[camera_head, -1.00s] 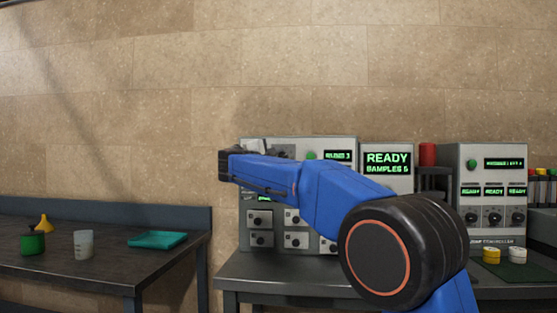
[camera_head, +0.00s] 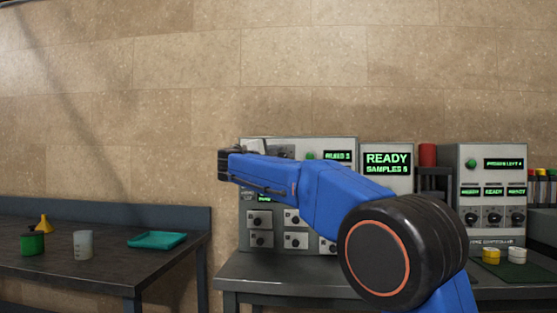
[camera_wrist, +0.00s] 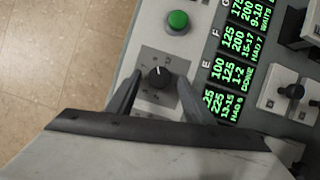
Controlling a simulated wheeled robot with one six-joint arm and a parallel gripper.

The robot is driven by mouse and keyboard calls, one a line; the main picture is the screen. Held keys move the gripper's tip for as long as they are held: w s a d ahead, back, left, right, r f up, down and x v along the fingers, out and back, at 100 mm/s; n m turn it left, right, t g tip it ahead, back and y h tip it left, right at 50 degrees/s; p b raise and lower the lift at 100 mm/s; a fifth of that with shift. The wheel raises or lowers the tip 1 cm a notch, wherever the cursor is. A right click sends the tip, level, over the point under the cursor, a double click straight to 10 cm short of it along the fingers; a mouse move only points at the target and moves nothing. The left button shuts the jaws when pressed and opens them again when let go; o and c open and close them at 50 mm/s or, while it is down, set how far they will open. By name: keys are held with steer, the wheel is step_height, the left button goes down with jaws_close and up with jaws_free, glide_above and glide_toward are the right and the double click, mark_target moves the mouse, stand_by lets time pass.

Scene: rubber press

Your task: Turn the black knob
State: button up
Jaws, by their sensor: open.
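The black knob (camera_wrist: 159,76) shows in the wrist view on a grey square plate of the light machine panel, with a white pointer mark on it. My gripper (camera_wrist: 160,92) is open, with one dark finger on each side of the knob. Whether the fingers touch the knob cannot be told. In the head view my gripper (camera_head: 222,164) is at the upper left of the grey machine (camera_head: 330,146). My blue arm covers much of the machine there, and the knob between the fingers is hidden.
A green button (camera_wrist: 177,20) sits beyond the knob, and green displays (camera_wrist: 235,70) run along its right. Other knobs (camera_wrist: 294,91) lie farther right. In the head view a control box (camera_head: 492,160) stands at right, and a table (camera_head: 60,265) with small containers at left.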

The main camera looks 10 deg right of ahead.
steer(key=v, duration=1.7)
steer(key=shift+a, duration=0.15)
steer(key=shift+s, duration=0.1)
steer(key=shift+d, duration=0.25)
steer(key=c, duration=1)
steer(key=d+n+y, duration=0.1)
steer(key=d+n, duration=0.1)
steer(key=n, duration=0.1)
steer(key=d+n, duration=0.2)
steer(key=d, duration=0.1)
steer(key=d+r+n+t+y, duration=0.1)
steer(key=d+n, duration=0.2)
steer(key=shift+d+n+y, duration=0.25)
steer(key=shift+n+y, duration=0.05)
jaws_close()
steer(key=s+d+n+t+y, duration=0.1)
steer(key=s+d+n+y, duration=0.2)
steer(key=d+n, duration=0.5)
steer(key=shift+s+r+n+t+y, duration=0.3)
steer(key=shift+s+n, duration=0.5)
steer(key=shift+n, duration=1.2)
steer(key=shift+f, duration=0.1)
